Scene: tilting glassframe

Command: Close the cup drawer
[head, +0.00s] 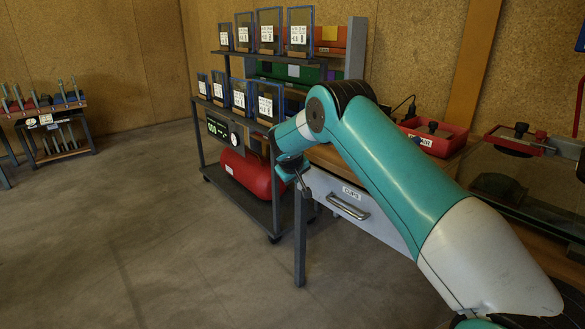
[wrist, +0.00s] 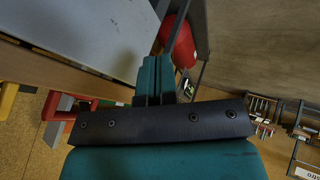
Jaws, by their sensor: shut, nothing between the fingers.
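The cup drawer (head: 335,190) has a pale grey front with a "CUPS" label and a metal bar handle (head: 348,207), under the wooden bench top in the head view. My arm covers its right part, so I cannot tell how far out it stands. My gripper (head: 301,184) is near the left end of the drawer front. In the wrist view my gripper's teal fingers (wrist: 157,62) are together and empty. A pale grey panel (wrist: 85,35), probably the drawer's, lies just left of them; I cannot tell whether they touch it. The handle is not seen there.
A shelf cart (head: 240,205) with several framed glass panels and a red tank (head: 250,173) stands left of the bench. A bench leg (head: 300,240) is below my gripper. A red tray (head: 435,138) sits on the bench.

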